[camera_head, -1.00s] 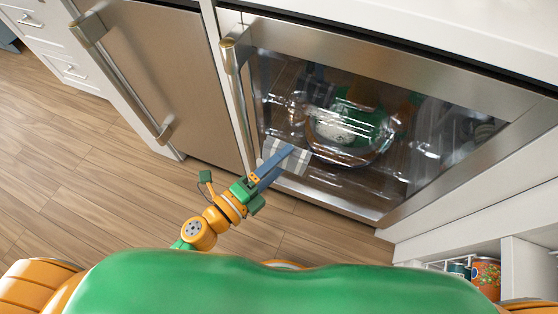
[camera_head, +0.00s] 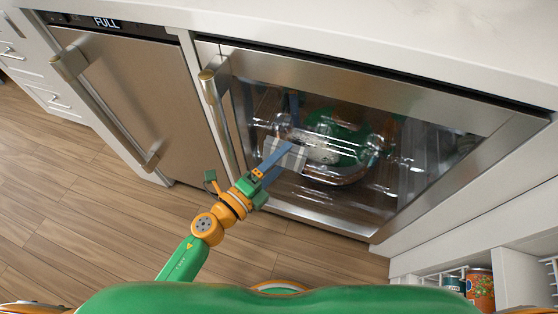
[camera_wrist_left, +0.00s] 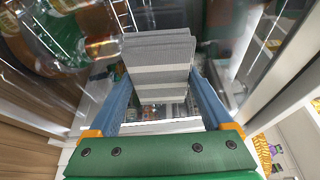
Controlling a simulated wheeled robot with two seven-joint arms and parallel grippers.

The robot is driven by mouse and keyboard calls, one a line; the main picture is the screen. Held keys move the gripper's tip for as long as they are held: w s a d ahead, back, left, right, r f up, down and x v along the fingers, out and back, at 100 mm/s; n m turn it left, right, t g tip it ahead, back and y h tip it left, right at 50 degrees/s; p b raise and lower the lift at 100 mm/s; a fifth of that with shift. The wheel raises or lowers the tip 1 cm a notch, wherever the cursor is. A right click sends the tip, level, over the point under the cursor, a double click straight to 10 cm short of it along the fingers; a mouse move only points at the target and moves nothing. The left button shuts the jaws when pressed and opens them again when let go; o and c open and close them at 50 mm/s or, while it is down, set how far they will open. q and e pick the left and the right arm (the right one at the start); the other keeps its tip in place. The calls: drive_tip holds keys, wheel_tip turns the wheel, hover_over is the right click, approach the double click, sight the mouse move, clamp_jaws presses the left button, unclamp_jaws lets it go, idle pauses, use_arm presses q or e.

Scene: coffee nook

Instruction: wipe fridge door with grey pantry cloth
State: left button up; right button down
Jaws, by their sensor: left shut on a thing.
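The fridge door (camera_head: 420,165) is a dark glass pane in a brushed steel frame, with a vertical handle (camera_head: 222,120) on its left side. My left gripper (camera_head: 279,155) is shut on the grey striped cloth (camera_head: 297,160), in front of the lower left part of the glass. In the left wrist view the folded cloth (camera_wrist_left: 160,60) is pinched between the two blue fingers, its flat end toward the glass. I cannot tell for sure whether it touches the glass. My right gripper is not in view.
A closed steel appliance (camera_head: 145,95) with its own bar handle stands to the left. A white counter (camera_head: 400,40) overhangs both. An open shelf with cans (camera_head: 480,288) is at lower right. Wood floor (camera_head: 80,220) is clear. My reflection shows in the glass.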

use_arm(q)
drive_tip(key=shift+w, duration=0.1)
drive_tip(key=shift+w+d, duration=0.25)
drive_tip(key=shift+w, duration=0.4)
idle(0.3)
drive_tip(key=shift+d, duration=0.1)
